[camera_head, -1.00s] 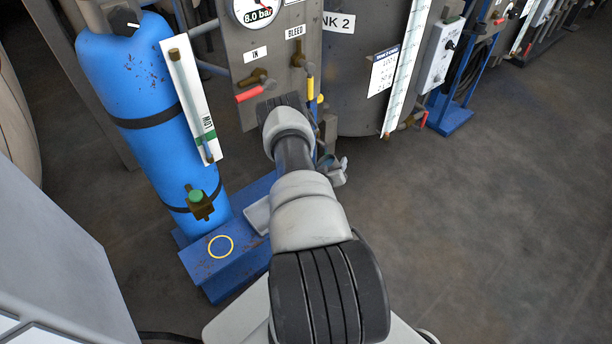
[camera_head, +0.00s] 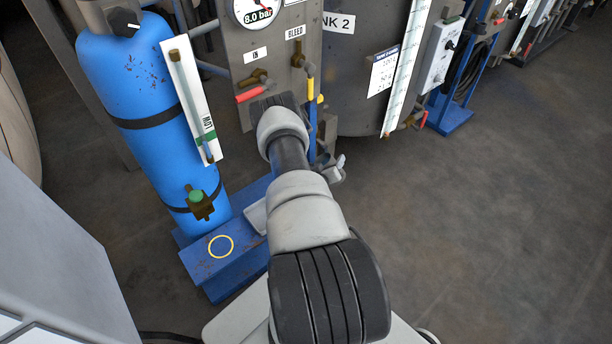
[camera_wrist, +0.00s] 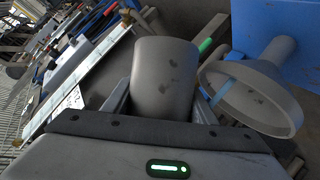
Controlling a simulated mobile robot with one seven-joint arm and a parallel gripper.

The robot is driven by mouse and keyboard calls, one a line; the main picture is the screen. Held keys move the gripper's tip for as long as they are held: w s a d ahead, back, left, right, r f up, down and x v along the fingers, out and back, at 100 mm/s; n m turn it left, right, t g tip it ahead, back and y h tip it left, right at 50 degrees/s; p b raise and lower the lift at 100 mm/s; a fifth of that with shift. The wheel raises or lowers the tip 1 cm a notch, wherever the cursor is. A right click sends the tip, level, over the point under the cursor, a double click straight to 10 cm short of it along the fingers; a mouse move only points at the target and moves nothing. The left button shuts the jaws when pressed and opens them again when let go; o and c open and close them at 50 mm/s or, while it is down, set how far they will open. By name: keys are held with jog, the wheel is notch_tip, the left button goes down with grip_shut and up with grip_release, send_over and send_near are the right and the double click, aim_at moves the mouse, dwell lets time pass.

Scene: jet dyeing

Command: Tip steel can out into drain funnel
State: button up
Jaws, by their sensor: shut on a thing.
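The steel can (camera_wrist: 166,75) is a plain grey cylinder with a few dark spots, in the middle of the wrist view. My gripper (camera_wrist: 160,103) is shut on it, one finger on each side. The can's near end is hidden behind the gripper body, and I cannot see its contents. The drain funnel (camera_wrist: 275,113) is grey, with its wide mouth just right of the can and its stem running toward a blue surface. In the head view, my arm hides the can and funnel.
A blue cylinder (camera_head: 150,90) stands left of my arm, beside a blue base (camera_head: 207,267) with a yellow ring. A gauge panel (camera_head: 268,80) with red and yellow valve handles is close ahead. The floor (camera_head: 480,230) to the right is clear.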

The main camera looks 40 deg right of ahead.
aim_at(326, 159)
jog(key=shift+w+a+r+n+g, duration=0.15)
jog(key=shift+r+n+g, duration=0.15)
jog(key=shift+r+n, duration=0.35)
dwell(0.9)
jog(key=shift+f+n+g+h, duration=0.4)
jog(key=shift+n+h, duration=0.1)
jog(key=shift+n, duration=0.15)
dwell(0.8)
jog(key=shift+r+n+h, duration=0.4)
jog(key=shift+r+n, duration=0.1)
jog(key=shift+n, duration=0.1)
dwell(1.0)
jog(key=shift+f+n+g, duration=0.3)
jog(key=shift+n+g, duration=0.1)
jog(key=shift+n, duration=0.2)
dwell(0.9)
jog(key=shift+w+a+r+n+h, duration=0.25)
jog(key=shift+w+r+n+h, duration=0.25)
jog(key=shift+w+n+h, duration=0.15)
dwell(0.8)
jog(key=shift+s+r+n+g, duration=0.1)
jog(key=shift+r+n+g, duration=0.05)
jog(key=shift+n+g, duration=0.15)
